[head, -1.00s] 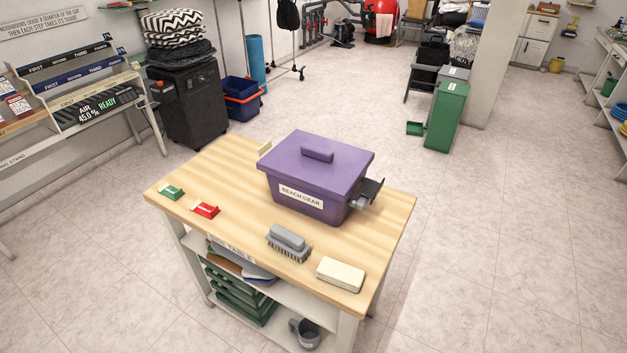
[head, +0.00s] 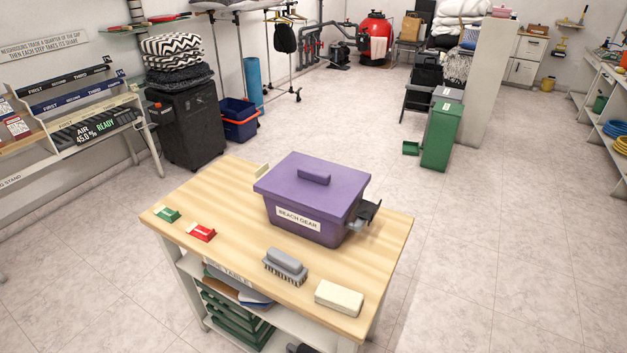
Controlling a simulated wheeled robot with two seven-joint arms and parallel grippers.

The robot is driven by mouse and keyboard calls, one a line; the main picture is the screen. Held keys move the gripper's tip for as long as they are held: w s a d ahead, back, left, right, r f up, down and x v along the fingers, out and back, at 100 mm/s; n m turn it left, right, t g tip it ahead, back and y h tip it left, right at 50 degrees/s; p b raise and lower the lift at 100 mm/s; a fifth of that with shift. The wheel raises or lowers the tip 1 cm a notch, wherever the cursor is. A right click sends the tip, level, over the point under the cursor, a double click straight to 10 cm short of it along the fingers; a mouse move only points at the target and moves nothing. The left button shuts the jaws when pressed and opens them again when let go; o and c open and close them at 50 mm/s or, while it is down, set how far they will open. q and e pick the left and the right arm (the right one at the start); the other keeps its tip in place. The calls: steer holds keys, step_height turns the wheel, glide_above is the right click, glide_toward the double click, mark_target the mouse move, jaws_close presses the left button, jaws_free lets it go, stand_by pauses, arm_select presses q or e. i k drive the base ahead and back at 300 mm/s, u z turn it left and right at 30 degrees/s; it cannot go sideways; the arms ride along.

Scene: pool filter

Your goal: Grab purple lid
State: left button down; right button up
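The purple lid (head: 312,180) lies flat on top of the purple bin (head: 340,231), and a raised bar handle (head: 314,175) sits at its middle. The bin's front label reads "BEACH GEAR". The bin stands upright on the wooden table (head: 215,205), near its back right. A dark grey and black piece (head: 367,212) sticks out at the bin's right side; what it is, and whether it is attached, I cannot tell. Neither of my grippers is in view.
A grey brush (head: 285,264) and a cream block (head: 339,297) lie in front of the bin. A red piece (head: 201,233) and a green piece (head: 167,215) lie at the table's left. Open tiled floor surrounds the table; a green bin (head: 440,136) stands beyond it.

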mark_target(328, 190)
steer(key=k, duration=0.5)
steer(key=z, duration=1.55)
steer(key=i, duration=2.15)
steer(key=u, duration=3.35)
